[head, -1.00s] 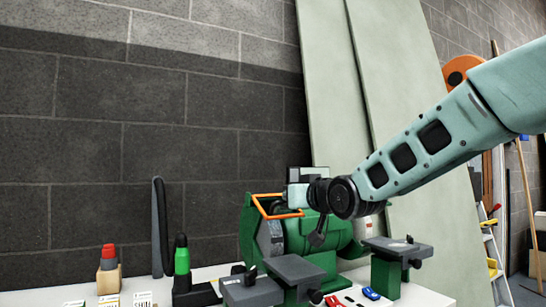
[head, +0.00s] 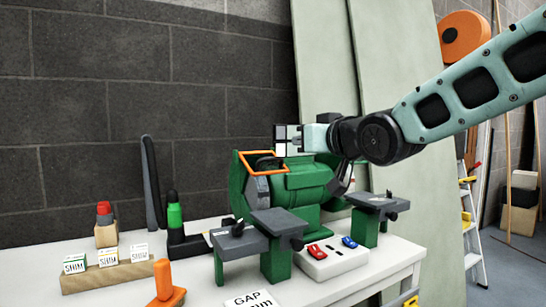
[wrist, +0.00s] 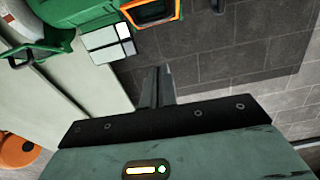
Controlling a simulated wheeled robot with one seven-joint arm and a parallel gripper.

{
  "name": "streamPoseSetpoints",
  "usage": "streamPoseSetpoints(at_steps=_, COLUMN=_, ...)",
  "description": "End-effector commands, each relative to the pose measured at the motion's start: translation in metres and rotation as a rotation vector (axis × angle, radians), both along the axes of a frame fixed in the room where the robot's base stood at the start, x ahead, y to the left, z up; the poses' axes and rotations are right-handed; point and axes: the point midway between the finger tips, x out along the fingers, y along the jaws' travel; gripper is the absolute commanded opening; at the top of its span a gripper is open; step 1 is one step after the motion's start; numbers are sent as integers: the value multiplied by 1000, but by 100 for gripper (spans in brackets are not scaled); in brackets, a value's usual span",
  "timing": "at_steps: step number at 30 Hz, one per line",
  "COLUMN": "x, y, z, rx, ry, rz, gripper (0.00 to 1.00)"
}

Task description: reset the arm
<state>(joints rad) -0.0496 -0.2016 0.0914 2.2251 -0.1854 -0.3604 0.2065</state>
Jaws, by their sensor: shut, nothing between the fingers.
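My gripper (wrist: 158,72) is shut and empty in the wrist view, its two fingers together against the grey block wall. In the head view my pale teal hand (head: 316,137) is at the end of my arm, level and above the green bench grinder (head: 295,190). The fingers cannot be made out there. A panel of white and grey squares (head: 288,140) shows just left of the hand; I cannot tell whether they touch. The panel also shows in the wrist view (wrist: 108,42), left of the fingers and apart from them in the picture.
The white bench (head: 385,262) carries the grinder, with an orange-framed guard (head: 263,160). Tall pale boards (head: 325,60) lean behind.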

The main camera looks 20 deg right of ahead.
Motion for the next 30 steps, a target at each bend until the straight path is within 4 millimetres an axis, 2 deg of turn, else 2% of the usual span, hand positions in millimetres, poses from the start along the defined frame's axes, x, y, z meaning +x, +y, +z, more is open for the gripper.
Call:
streamPoseSetpoints(at_steps=3, x=-1, y=0, z=0, rx=0, ry=0, rz=0, gripper=0)
streamPoseSetpoints(at_steps=5, x=-3, y=5, z=-7, rx=-4, ry=24, rz=6, gripper=0)
streamPoseSetpoints(at_steps=8, x=-11, y=23, z=-39, rx=-24, ry=125, rz=34, gripper=0)
streamPoseSetpoints(at_steps=11, x=-33, y=50, z=-90, rx=-72, ry=297, rz=82, gripper=0)
streamPoseSetpoints(at_steps=15, x=-88, y=87, z=-169, rx=-176, ry=580, rz=169, gripper=0)
streamPoseSetpoints(at_steps=19, x=-151, y=106, z=-228, rx=-291, ry=824, rz=253, gripper=0)
streamPoseSetpoints(at_steps=24, x=-227, y=110, z=-275, rx=-433, ry=1072, rz=342, gripper=0)
streamPoseSetpoints(at_steps=30, x=-307, y=99, z=-306, rx=-596, ry=1315, rz=429, gripper=0)
